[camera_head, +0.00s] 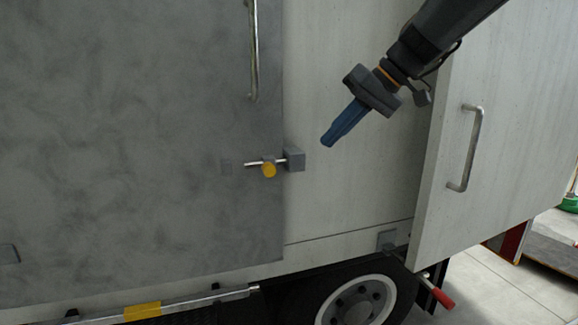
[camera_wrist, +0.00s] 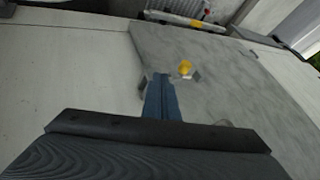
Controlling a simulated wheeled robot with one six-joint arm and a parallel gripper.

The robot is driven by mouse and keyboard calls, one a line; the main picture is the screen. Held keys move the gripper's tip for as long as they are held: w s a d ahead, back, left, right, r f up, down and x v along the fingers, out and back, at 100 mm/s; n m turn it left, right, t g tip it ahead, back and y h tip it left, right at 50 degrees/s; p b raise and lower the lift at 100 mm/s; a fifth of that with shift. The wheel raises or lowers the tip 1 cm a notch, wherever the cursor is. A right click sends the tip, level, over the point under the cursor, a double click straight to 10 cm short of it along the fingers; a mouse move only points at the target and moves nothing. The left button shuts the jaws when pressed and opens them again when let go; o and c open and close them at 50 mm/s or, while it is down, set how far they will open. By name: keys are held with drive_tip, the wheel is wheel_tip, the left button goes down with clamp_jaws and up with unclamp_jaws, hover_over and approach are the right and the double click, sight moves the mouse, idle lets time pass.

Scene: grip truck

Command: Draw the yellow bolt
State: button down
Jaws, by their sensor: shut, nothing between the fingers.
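The yellow bolt (camera_head: 269,170) has a round yellow knob on a thin metal rod, near the right edge of the grey door panel (camera_head: 130,130). The rod's right end meets a small grey block (camera_head: 294,159) on the pale truck wall. My gripper (camera_head: 327,142) has blue fingers, closed together and empty. It is to the right of the bolt and a little higher in the head view, apart from it. In the wrist view the yellow knob (camera_wrist: 185,67) shows just beyond and to the right of the blue fingertips (camera_wrist: 160,76).
A vertical metal handle (camera_head: 253,50) is on the grey panel above the bolt. A pale door (camera_head: 500,130) with a handle (camera_head: 466,148) stands out at the right. Below are a wheel (camera_head: 357,306), a red-tipped lever (camera_head: 441,298) and a rail with a yellow section (camera_head: 142,311).

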drive_tip(key=shift+a+r, duration=0.1)
drive_tip(key=a+f+p, duration=0.1)
drive_tip(key=a+f, duration=0.1)
drive_tip(key=a, duration=0.1)
drive_tip(key=w+a+f+p, duration=0.1)
drive_tip(key=a+f, duration=0.1)
drive_tip(key=a+f+p, duration=0.2)
drive_tip(key=a+f, duration=0.1)
drive_tip(key=shift+w+a, duration=0.3)
drive_tip(key=shift+a, duration=0.5)
